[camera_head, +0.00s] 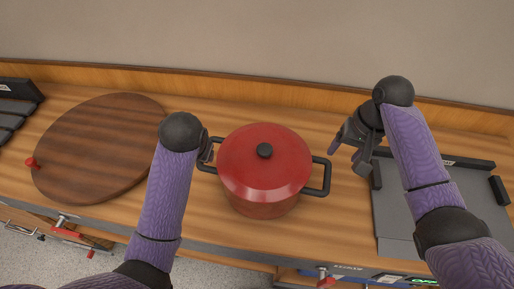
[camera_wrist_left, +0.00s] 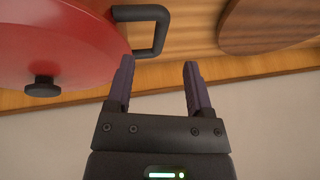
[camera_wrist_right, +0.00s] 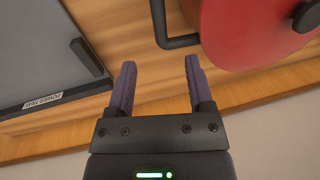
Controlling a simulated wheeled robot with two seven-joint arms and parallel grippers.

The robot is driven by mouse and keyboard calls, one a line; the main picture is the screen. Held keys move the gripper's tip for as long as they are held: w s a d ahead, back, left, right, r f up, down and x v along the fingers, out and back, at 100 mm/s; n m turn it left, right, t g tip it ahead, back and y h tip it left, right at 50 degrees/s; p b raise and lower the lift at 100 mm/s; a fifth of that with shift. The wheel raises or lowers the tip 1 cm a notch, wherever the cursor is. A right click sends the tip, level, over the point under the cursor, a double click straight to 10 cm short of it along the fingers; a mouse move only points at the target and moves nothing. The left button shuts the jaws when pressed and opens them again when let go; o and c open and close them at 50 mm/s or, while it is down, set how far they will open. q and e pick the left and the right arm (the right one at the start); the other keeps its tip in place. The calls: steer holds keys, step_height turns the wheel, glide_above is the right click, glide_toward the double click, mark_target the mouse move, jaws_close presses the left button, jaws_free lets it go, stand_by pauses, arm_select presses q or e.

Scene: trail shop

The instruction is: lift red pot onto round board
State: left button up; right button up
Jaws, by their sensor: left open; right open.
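The red pot (camera_head: 262,170) with its lid and black knob stands upright on the wooden counter in the middle of the head view. It has a black handle on each side. The round board (camera_head: 100,150), dark wood, lies on the counter to the left. My left gripper (camera_wrist_left: 158,75) is open and empty by the pot's left handle (camera_wrist_left: 150,30); in the head view it is mostly hidden behind my arm. My right gripper (camera_head: 350,152) is open and empty, to the right of the pot's right handle (camera_head: 322,177) and apart from it. That handle also shows in the right wrist view (camera_wrist_right: 162,25).
A grey flat device (camera_head: 440,205) with raised black ends lies on the counter right of the pot. A black slatted thing (camera_head: 15,110) sits at the far left. A small red knob (camera_head: 31,162) is at the board's left edge. The counter between board and pot is bare behind my left arm.

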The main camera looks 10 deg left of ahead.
mark_target(329, 170)
arm_select(q)
steer(key=x, duration=0.9)
steer(key=shift+w+a+f, duration=0.1)
steer(key=shift+w+f, duration=0.15)
steer(key=shift+w, duration=0.05)
arm_select(e)
steer(key=f, duration=0.3)
steer(key=a+f, duration=0.1)
steer(key=f, duration=0.5)
steer(key=shift+w+a+f, duration=0.15)
steer(key=shift+a+f, duration=0.2)
steer(key=shift+a, duration=0.05)
arm_select(q)
steer(key=c, duration=0.9)
arm_select(e)
steer(key=c, duration=0.9)
arm_select(q)
jaws_close()
arm_select(e)
jaws_close()
arm_select(q)
steer(key=shift+r, duration=0.1)
